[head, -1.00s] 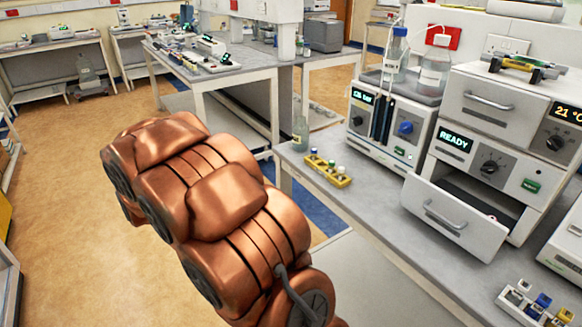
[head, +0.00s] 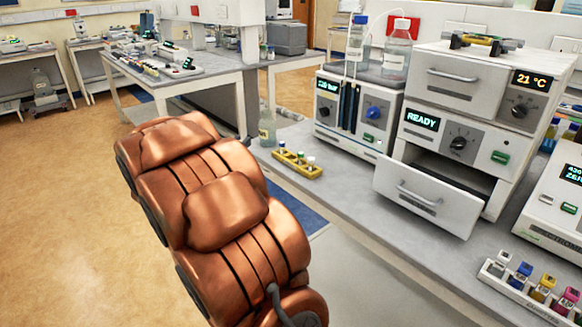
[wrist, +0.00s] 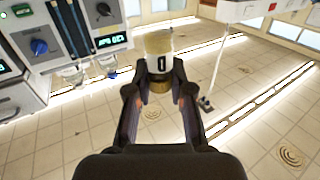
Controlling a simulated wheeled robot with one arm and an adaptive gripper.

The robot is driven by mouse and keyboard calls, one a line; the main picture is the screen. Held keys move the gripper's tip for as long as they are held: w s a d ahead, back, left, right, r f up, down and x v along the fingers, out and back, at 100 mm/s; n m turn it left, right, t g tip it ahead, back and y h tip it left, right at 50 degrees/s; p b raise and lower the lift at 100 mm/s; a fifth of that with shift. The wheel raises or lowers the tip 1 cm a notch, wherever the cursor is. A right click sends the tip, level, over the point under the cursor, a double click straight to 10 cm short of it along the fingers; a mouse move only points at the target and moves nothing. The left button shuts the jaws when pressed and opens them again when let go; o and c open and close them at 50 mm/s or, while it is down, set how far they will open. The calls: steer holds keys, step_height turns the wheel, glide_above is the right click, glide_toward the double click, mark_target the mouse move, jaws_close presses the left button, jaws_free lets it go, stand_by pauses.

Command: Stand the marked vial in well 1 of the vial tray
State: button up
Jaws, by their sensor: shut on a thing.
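My gripper (wrist: 158,90) is shut on a vial (wrist: 159,48) in the wrist view. The vial has a clear body, a pale label with a dark mark and a yellowish-brown end between the fingers. In the head view my copper arm shows, but the gripper and vial do not. A white tray (head: 490,271) with several coloured-cap vials stands at the lower right. A yellow rack (head: 310,171) with a few small vials stands on the bench near its left end. I cannot tell which holder has well 1; no well number is readable.
An oven-like unit (head: 430,78) reading READY has its lower drawer (head: 425,205) pulled out over the grey bench. A pump unit (head: 350,110) with bottles stands left of it. A bottle (head: 267,129) stands by the yellow rack.

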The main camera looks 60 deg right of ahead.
steer(key=s+d+f+m+g, duration=0.1)
steer(key=s+g, duration=0.1)
steer(key=s, duration=0.3)
steer(key=s+d+f+m+g+b, duration=0.1)
steer(key=s+d+f+m+g, duration=0.1)
steer(key=s, duration=0.3)
steer(key=shift+s+m+g+h, duration=0.15)
steer(key=shift+m+g+h, duration=0.15)
steer(key=shift+g, duration=0.5)
steer(key=shift+d+f, duration=0.1)
steer(key=w+d, duration=0.1)
steer(key=d, duration=0.4)
steer(key=w+d+f+p, duration=0.1)
steer(key=w+d, duration=0.1)
steer(key=d, duration=0.2)
steer(key=w+d, duration=0.2)
steer(key=d, duration=0.3)
steer(key=shift+w+d+f+p, duration=0.15)
steer(key=shift+d+f+p, duration=0.1)
steer(key=shift+d+p, duration=0.05)
steer(key=shift+d+f, duration=0.15)
steer(key=shift+d, duration=0.15)
steer(key=shift+w+a+f+p, duration=0.1)
steer(key=shift+f+p, duration=0.35)
steer(key=shift+f, duration=1)
steer(key=shift+f, duration=0.2)
steer(key=o, duration=0.8)
